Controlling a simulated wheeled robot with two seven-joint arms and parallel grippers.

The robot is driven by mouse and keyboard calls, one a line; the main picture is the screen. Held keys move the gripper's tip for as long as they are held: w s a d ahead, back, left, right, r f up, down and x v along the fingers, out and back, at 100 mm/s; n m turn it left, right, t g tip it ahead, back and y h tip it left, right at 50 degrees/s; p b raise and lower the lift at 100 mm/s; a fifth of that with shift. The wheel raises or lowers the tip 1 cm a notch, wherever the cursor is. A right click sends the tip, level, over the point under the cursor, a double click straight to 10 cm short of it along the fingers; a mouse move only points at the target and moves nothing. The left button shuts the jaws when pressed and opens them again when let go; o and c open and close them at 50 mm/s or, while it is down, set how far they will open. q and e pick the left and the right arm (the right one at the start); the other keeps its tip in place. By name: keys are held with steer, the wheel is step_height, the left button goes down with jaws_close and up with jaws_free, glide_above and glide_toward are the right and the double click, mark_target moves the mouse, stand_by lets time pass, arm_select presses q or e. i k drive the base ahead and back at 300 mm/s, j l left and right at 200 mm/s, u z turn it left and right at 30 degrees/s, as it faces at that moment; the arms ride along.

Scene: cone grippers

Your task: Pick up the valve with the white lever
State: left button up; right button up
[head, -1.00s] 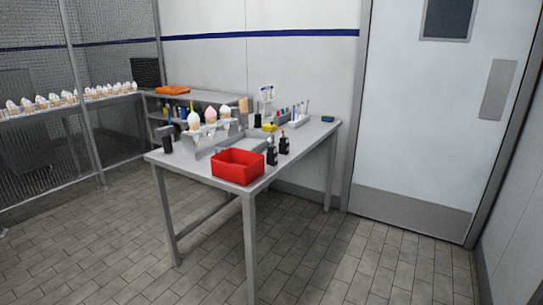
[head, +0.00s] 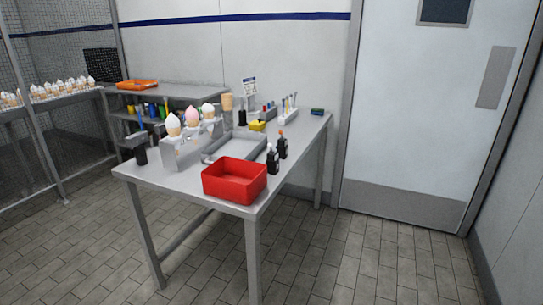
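I cannot make out a valve with a white lever; things on the table are small at this distance. The grey table (head: 155,179) stands ahead of me, with a red bin (head: 233,182) at its near corner. Two small dark bottles (head: 273,160) (head: 283,146) stand right of the bin, one with a pale top and one with an orange top. A grey tray (head: 236,144) lies behind the bin; its contents are unclear. A metal holder (head: 184,153) carries three cones with white and pink tops. Neither of my grippers is in view.
A dark cup (head: 141,154) is at the table's left end. A yellow item (head: 257,126), a rack of slim tools (head: 289,109) and a blue-green item (head: 317,112) are toward the back. Shelves with an orange tray (head: 138,86) stand behind. Tiled floor before the table is clear.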

mark_target(273, 162)
steer(key=i+j+z, duration=0.1)
steer(key=i+j, duration=0.15)
steer(key=i+j+z, duration=0.1)
steer(key=j, duration=0.4)
steer(key=i+j+z, duration=0.15)
steer(key=i+j, duration=0.2)
steer(key=i+j+z, duration=0.1)
steer(key=j, duration=0.4)
steer(key=i+j+z, duration=0.1)
steer(key=i+j, duration=0.15)
steer(key=j, duration=0.2)
steer(key=i+j+z, duration=0.1)
steer(key=j, duration=0.35)
steer(key=i+j+z, duration=0.1)
steer(key=j, duration=0.4)
steer(key=i+j+z, duration=0.15)
steer(key=j, duration=0.35)
steer(key=i, duration=0.1)
